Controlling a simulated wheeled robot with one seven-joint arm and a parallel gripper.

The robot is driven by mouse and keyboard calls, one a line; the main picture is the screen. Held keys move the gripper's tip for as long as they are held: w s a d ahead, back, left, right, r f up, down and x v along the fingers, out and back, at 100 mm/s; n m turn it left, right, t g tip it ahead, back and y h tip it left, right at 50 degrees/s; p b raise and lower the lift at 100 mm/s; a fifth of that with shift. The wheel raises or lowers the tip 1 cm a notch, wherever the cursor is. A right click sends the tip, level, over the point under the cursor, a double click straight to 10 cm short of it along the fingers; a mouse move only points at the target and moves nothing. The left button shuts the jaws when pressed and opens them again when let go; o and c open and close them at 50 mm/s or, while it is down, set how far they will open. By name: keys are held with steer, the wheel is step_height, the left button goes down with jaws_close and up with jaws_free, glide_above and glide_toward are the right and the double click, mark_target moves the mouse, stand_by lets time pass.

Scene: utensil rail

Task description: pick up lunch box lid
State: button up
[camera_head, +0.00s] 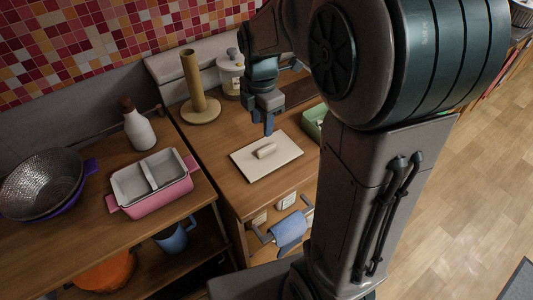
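The lunch box lid (256,166) is a flat, cream rectangle with a raised bar handle (265,150) in its middle. It lies flat on the wooden counter. My gripper (268,128) points down just behind the lid's handle, seemingly a little above the lid's far part. Its blue fingers overlap in this view, so their gap is hidden. Nothing shows held in it. The pink lunch box (163,205) stands open on the lower wooden top to the left, with two pale compartments that look empty.
A wooden paper-towel holder (193,85) and a white jar (231,76) stand behind the lid. A green container (313,124) sits close to its right. A white bottle (138,130) and metal colander (48,180) stand left. A blue towel (289,230) hangs in front.

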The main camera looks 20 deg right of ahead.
mark_target(267, 147)
step_height(267, 147, down, 3)
steer(key=shift+f, duration=0.1)
steer(key=shift+s+d+f, duration=0.1)
steer(key=shift+d+f, duration=0.1)
steer(key=shift+f, duration=0.7)
steer(key=shift+s+d+f, duration=0.1)
steer(key=shift+d+f, duration=0.05)
steer(key=shift+f, duration=0.75)
steer(key=shift+d+f, duration=0.2)
steer(key=shift+f, duration=0.7)
jaws_close()
